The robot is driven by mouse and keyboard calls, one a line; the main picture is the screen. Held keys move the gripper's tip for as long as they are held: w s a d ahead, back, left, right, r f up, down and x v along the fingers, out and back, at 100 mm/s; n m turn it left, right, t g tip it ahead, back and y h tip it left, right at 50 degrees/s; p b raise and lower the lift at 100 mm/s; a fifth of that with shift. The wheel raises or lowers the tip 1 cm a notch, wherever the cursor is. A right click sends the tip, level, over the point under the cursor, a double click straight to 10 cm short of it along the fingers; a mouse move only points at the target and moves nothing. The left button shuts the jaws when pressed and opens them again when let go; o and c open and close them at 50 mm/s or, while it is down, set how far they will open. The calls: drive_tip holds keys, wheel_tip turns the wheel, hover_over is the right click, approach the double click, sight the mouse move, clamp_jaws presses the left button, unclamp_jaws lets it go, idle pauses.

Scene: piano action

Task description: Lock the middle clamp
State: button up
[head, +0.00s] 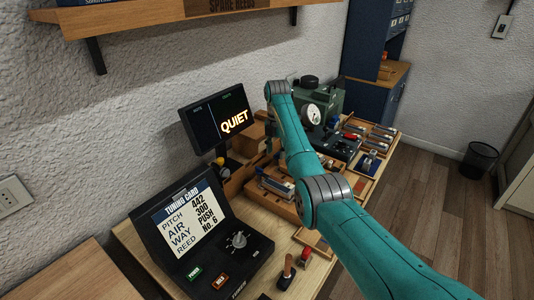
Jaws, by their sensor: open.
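My teal arm crosses the head view from the lower right up to the middle, and its far joint hangs over the bench. My gripper is not clearly visible; it seems hidden behind my own arm. I cannot make out the middle clamp for certain. A wooden fixture (278,207) with small metal and coloured parts lies on the bench, partly behind my arm. Whether any clamp there is locked or open is too small and covered to tell.
A black tuner box (235,262) with a card stands at the front left. Behind it, a screen (218,117) reads QUIET. A green machine with a round gauge (313,112) stands at the back. Trays of parts (372,143) fill the right side. A shelf (150,22) overhangs the bench.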

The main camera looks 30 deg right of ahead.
drive_tip(key=shift+f, duration=0.4)
drive_tip(key=shift+c, duration=0.2)
clamp_jaws()
